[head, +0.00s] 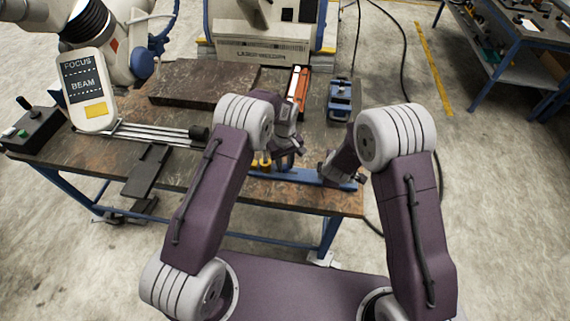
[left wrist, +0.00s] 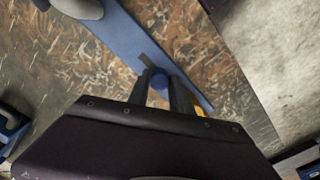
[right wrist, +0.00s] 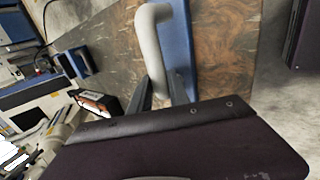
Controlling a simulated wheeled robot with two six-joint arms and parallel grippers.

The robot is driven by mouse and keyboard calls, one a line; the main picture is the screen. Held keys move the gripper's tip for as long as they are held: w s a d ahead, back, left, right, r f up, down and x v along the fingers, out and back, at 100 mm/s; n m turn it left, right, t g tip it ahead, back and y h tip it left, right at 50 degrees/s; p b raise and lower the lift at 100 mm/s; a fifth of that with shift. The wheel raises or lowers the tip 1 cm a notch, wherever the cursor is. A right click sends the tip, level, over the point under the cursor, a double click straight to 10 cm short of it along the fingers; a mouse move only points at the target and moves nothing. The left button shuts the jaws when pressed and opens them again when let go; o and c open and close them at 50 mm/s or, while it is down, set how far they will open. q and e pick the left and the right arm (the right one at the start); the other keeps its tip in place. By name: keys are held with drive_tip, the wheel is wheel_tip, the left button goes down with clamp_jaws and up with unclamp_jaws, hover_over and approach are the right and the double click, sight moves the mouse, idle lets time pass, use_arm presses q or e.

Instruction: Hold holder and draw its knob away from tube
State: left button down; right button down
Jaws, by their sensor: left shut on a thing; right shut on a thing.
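The holder looks like a long flat blue bar (head: 318,178) along the table's front edge, also in the left wrist view (left wrist: 125,45) and right wrist view (right wrist: 178,45). A thick cream bent bar (right wrist: 150,45) rises beside it. My right gripper (right wrist: 160,88) is shut on this cream bar. My left gripper (left wrist: 160,84) is shut on the knob. In the head view my left gripper (head: 292,150) hides the knob. I cannot make out the tube for sure.
A yellow piece (left wrist: 198,112) lies just beside the knob. Behind the grippers stand an orange-black tool (head: 297,88), a blue device (head: 340,98) and a dark slab (head: 200,83). A robot-like arm with a FOCUS/BEAM panel (head: 88,88) stands at the left.

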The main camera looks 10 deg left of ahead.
sight(295, 173)
use_arm(q)
drive_tip(key=shift+d+r, duration=0.1)
drive_tip(key=shift+d, duration=1.75)
drive_tip(key=c, duration=1.1)
unclamp_jaws()
use_arm(e)
drive_tip(key=shift+a, duration=0.1)
use_arm(q)
drive_tip(key=shift+a, duration=0.1)
use_arm(e)
drive_tip(key=shift+r, duration=0.1)
use_arm(q)
wheel_tip(295, 173, up, 12)
drive_tip(key=shift+f, duration=0.1)
use_arm(e)
drive_tip(key=c, duration=1.1)
unclamp_jaws()
drive_tip(key=shift+c, duration=0.2)
